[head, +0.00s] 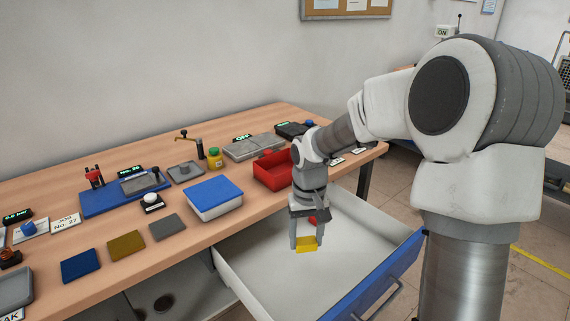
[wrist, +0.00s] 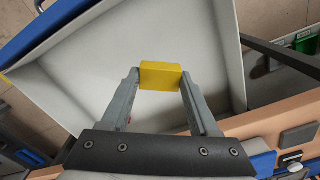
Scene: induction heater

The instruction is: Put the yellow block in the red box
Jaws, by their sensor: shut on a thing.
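The yellow block (head: 306,244) is between the fingertips of my gripper (head: 306,240), which is shut on it. The wrist view shows the yellow block (wrist: 160,75) gripped at both ends by my gripper (wrist: 159,82). In the head view, block and gripper are over the open white drawer (head: 262,268); I cannot tell exactly how high. The red box (head: 268,174) stands on the wooden table, behind and to the left of my gripper. Part of its right side is hidden by my arm. A small red thing (head: 313,220) shows behind the fingers, partly hidden.
A white container with a blue lid (head: 213,196) stands on the table left of the red box. Behind the box are a grey tray device (head: 253,146) and a yellow bottle (head: 215,159). Coloured flat pads lie along the table's front edge. The open drawer has a blue front (head: 382,274).

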